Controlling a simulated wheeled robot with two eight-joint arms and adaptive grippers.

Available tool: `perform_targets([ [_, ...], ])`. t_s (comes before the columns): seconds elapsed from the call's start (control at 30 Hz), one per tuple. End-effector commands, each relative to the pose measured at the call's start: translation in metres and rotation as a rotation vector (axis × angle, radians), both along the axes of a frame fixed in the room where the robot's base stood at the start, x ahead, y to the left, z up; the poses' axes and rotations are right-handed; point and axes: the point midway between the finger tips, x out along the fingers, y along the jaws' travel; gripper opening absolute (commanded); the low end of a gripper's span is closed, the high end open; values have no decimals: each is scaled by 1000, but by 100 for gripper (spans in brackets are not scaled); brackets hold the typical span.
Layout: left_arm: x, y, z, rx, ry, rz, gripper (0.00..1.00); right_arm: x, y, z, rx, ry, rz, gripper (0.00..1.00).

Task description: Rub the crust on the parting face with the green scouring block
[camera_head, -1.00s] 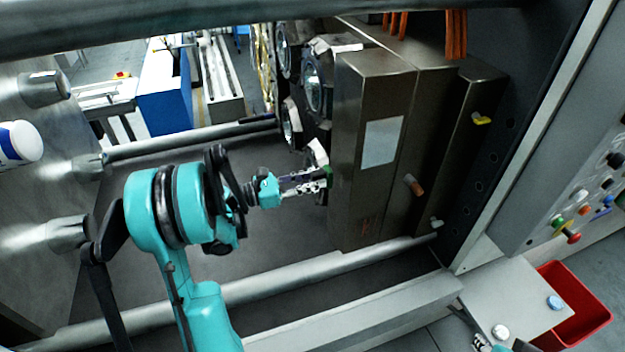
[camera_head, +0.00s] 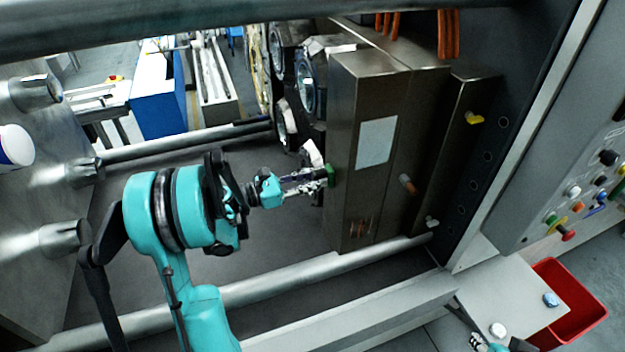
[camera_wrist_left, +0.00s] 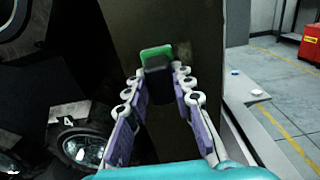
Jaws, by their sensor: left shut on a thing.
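The green scouring block (camera_head: 330,175) is at the left edge of the brown metal mould half (camera_head: 345,100). My left gripper (camera_head: 322,180) is shut on it. In the left wrist view the block (camera_wrist_left: 155,53) shows as a green pad with a dark grip between my left fingertips (camera_wrist_left: 160,72). The pad is in front of the dark parting face (camera_wrist_left: 195,35); I cannot tell whether they touch.
Round metal fittings (camera_head: 308,85) stand behind the mould's left side. A tie bar (camera_head: 290,285) runs below my left arm. A grey ledge (camera_head: 515,300), a red bin (camera_head: 565,300) and a control panel (camera_head: 580,185) are at the right. Open space lies left of the mould.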

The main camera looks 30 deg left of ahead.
Motion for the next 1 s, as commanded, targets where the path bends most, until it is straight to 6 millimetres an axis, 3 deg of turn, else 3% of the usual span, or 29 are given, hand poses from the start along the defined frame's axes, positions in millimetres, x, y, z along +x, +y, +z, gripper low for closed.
perform_targets([
  [0.53,-27,-29,0,0,0,0,0,0,0,-6,0,0,0,40],
  [0.77,-24,-30,0,0,0,1,0,0,0,-9,0,0,0,40],
  [1.0,-11,-17,0,0,0,2,0,0,0,-11,0,0,0,40],
])
